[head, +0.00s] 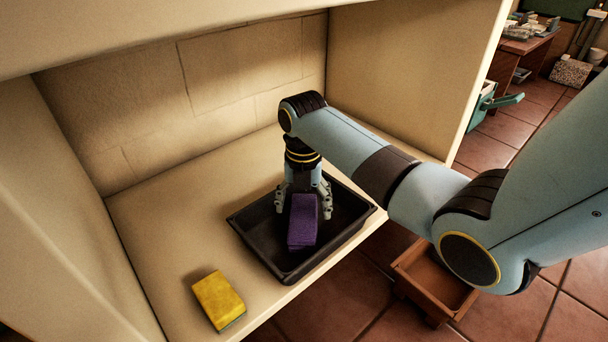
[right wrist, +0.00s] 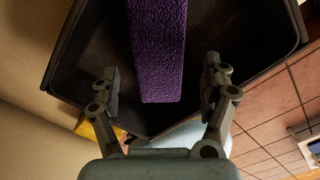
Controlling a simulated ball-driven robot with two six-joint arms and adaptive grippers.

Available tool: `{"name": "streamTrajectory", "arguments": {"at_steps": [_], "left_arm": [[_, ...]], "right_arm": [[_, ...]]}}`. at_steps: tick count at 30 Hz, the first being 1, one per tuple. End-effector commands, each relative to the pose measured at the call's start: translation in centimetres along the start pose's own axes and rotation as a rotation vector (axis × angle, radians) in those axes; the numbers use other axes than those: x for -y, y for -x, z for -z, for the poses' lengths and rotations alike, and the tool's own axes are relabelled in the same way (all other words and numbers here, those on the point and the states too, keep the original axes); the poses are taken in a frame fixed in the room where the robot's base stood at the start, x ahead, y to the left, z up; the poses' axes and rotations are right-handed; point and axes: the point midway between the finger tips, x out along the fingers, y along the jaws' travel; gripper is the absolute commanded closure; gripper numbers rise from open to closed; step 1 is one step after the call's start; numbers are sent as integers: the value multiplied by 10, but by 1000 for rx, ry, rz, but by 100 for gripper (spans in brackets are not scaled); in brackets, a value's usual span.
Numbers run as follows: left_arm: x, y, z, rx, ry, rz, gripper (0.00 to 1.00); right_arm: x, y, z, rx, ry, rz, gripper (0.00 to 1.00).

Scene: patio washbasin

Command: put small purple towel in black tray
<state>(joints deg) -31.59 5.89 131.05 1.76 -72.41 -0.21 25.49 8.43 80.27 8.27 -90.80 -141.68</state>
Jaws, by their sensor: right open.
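The small purple towel (head: 303,222) is a folded oblong lying inside the black tray (head: 262,246). It also fills the top middle of the right wrist view (right wrist: 158,50). The black tray, whose wall shows in the right wrist view (right wrist: 285,30), stands on the shelf near its front edge. My right gripper (head: 304,208) points down over the tray, with its fingers spread on either side of the towel. In the right wrist view my right gripper (right wrist: 160,85) is open with a gap between each finger and the towel. My left gripper is out of view.
A yellow sponge with a green underside (head: 219,299) lies on the shelf (head: 170,230) to the left of the tray. Shelf walls enclose the back and sides. A brown wooden crate (head: 428,282) stands on the tiled floor below.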

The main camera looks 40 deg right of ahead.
Motion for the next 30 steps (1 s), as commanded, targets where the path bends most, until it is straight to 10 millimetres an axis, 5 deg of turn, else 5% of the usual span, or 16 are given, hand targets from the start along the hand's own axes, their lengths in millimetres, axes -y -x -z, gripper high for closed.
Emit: {"name": "streamTrajectory", "arguments": {"at_steps": [1,9,20,25,30], "left_arm": [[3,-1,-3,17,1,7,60],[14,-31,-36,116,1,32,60],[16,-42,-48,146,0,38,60],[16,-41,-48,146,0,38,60],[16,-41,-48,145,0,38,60]], "right_arm": [[-2,22,-2,7,0,-6,20],[0,64,-1,3,0,-2,20],[3,69,5,5,-42,-2,20],[22,55,36,59,-385,-42,20],[54,48,91,103,-985,-150,20]]}}
